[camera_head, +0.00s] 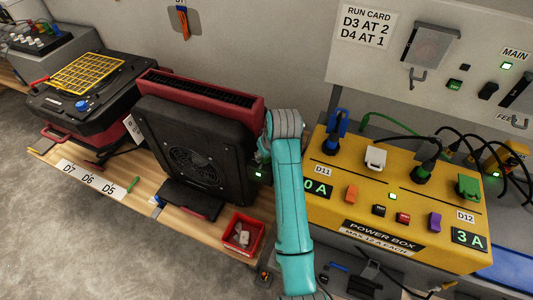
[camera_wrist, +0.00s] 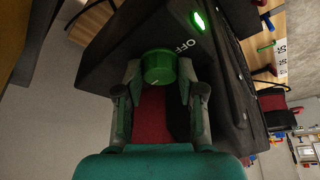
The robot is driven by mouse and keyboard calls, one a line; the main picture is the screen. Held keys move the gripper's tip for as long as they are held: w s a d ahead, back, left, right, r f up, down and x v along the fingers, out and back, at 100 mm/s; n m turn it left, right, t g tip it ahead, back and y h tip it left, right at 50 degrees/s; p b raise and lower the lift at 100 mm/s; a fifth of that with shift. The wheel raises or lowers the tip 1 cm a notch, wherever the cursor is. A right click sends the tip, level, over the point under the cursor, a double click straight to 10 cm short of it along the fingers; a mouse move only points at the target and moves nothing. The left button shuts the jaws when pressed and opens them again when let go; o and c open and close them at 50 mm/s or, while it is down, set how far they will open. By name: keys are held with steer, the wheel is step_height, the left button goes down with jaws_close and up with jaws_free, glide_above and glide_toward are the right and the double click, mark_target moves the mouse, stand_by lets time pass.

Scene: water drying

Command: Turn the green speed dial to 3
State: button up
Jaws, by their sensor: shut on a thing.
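The green speed dial (camera_wrist: 158,67) sits on the dark face of a machine in the wrist view. The word OFF (camera_wrist: 185,45) is printed beside it, with a lit green light (camera_wrist: 199,20) further up. My gripper (camera_wrist: 160,76) has one finger on each side of the dial and is shut on it. The dial's pointer and the number 3 cannot be made out. In the head view, the black and red fan unit (camera_head: 196,152) stands on the wooden bench, beside my teal arm. The dial and my fingertips are hidden there.
A yellow power box (camera_head: 335,205) with plugs and cables stands right of my arm. A red bin (camera_head: 243,232) sits at the bench front. Another machine (camera_head: 85,92) with a yellow grille is at left. The wall card (camera_head: 367,24) reads D3 AT 2, D4 AT 1.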

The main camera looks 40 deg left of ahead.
steer(key=shift+m+t+h, duration=0.3)
steer(key=shift+m+t, duration=0.1)
steer(key=shift+m, duration=0.7)
steer(key=o, duration=1.1)
steer(key=shift+o, duration=0.2)
steer(key=shift+s, duration=0.1)
steer(key=v, duration=1.2)
